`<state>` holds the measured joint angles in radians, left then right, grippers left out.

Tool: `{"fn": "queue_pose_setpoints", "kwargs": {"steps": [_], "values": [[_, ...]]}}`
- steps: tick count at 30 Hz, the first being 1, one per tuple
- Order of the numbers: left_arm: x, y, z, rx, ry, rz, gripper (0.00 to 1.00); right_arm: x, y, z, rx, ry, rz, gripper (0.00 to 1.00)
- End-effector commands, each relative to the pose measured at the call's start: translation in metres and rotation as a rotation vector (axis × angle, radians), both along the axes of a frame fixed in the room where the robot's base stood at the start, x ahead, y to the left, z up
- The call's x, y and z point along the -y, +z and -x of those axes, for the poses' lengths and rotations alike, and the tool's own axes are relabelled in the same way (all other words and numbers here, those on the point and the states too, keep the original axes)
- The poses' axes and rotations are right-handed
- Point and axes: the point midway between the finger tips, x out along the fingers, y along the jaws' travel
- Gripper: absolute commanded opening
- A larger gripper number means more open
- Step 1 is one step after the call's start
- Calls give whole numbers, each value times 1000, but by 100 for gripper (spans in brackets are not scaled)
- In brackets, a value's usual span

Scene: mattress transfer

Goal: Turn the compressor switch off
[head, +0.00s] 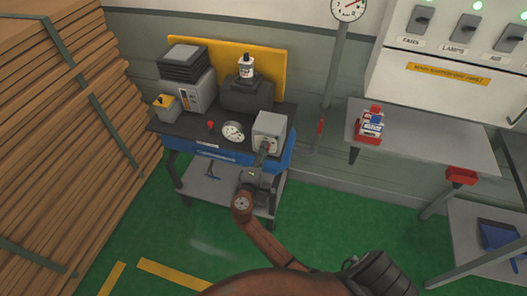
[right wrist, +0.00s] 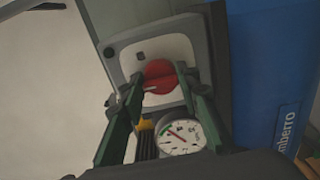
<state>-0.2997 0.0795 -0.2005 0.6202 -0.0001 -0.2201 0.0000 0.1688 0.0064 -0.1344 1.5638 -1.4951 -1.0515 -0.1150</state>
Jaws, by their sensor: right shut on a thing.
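The compressor switch is a red rotary knob (right wrist: 160,78) with a small white mark, on a pale plate of a grey box (head: 270,128). The box sits at the right front corner of the blue workbench cart (head: 217,151). My right gripper (head: 264,148) reaches the box front from below. In the right wrist view its two green fingers (right wrist: 160,88) stand on either side of the red knob, shut on it. In the head view the gripper hides most of the knob. My left gripper is not in view.
A round gauge (head: 233,131) stands left of the switch box. Behind are a dark tank (head: 247,95) and a yellow panel (head: 270,68). Stacked boards (head: 60,130) fill the left; a shelf (head: 430,145) with a red-white container (head: 371,123) is right. Green floor (head: 130,215) is partly clear.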

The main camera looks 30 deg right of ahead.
Motion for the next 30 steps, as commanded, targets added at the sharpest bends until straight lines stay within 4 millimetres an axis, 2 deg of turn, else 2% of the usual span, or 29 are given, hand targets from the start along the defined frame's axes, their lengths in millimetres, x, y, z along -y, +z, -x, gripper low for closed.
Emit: {"fn": "queue_pose_setpoints", "kwargs": {"steps": [12,13,15,21,30], "values": [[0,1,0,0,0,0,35,1,1,0,-6,-1,8,6],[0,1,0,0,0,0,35,1,1,0,-6,-1,9,30],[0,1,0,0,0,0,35,1,1,0,-6,-1,8,35],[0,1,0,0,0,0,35,0,1,0,-6,0,7,48],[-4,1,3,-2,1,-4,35,-3,0,2,-6,1,5,48]]}}
